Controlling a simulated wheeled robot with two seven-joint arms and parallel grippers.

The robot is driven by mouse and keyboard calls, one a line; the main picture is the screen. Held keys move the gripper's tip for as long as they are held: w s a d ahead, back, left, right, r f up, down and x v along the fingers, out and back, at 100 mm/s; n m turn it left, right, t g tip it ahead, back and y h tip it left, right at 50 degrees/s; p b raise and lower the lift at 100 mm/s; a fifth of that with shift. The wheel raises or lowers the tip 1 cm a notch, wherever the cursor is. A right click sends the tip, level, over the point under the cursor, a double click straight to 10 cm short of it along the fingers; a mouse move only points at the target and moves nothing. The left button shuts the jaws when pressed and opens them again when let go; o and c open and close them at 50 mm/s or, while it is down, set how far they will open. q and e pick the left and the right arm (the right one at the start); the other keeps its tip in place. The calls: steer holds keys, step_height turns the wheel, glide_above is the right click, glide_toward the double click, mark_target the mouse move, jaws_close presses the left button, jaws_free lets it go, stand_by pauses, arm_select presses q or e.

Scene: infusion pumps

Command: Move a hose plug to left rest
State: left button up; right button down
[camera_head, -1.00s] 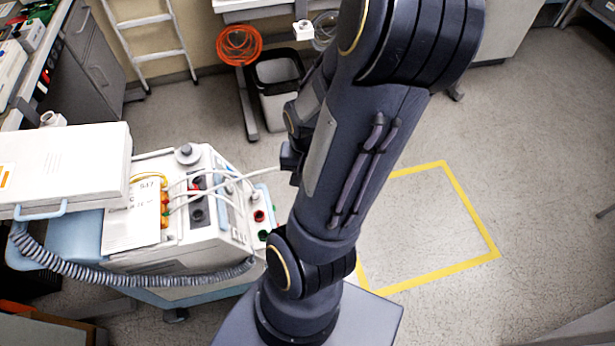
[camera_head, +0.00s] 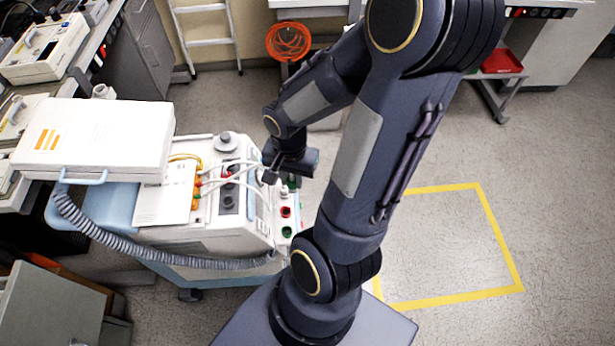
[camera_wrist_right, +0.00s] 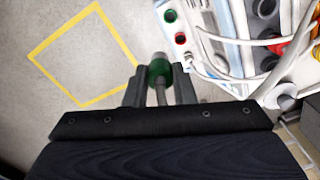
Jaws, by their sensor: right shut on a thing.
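In the right wrist view my right gripper (camera_wrist_right: 158,88) is shut on a hose plug (camera_wrist_right: 158,70) with a green ring and a pale tip. The plug is off the panel, with bare floor behind its tip. A red socket (camera_head: 285,212) and a green socket (camera_head: 286,232) are on the blue-edged panel just below. They also show in the wrist view as red (camera_wrist_right: 180,38) and green (camera_wrist_right: 170,15). My left gripper is not in view.
Pale hoses (camera_head: 232,172) loop across the cart top close to my gripper. A white box (camera_head: 95,135) and a grey corrugated hose (camera_head: 130,240) are on the cart's left. Floor inside the yellow square (camera_head: 450,245) is clear.

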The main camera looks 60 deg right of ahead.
steer(key=w+a, duration=0.9)
steer(key=w, duration=0.6)
steer(key=shift+a+f+b, duration=0.2)
steer(key=shift+f+b, duration=1.1)
steer(key=shift+a+f+b, duration=0.15)
steer(key=shift+f+b, duration=1.1)
steer(key=shift+b, duration=0.05)
steer(key=shift+f, duration=0.15)
steer(key=shift+f+b, duration=0.3)
steer(key=shift+b, duration=0.15)
steer(key=shift+f+b, duration=1.15)
steer(key=c, duration=1.1)
jaws_free()
steer(key=shift+r, duration=0.15)
step_height(320, 180, up, 8)
steer(key=shift+f+p, duration=0.15)
steer(key=shift+p, duration=0.25)
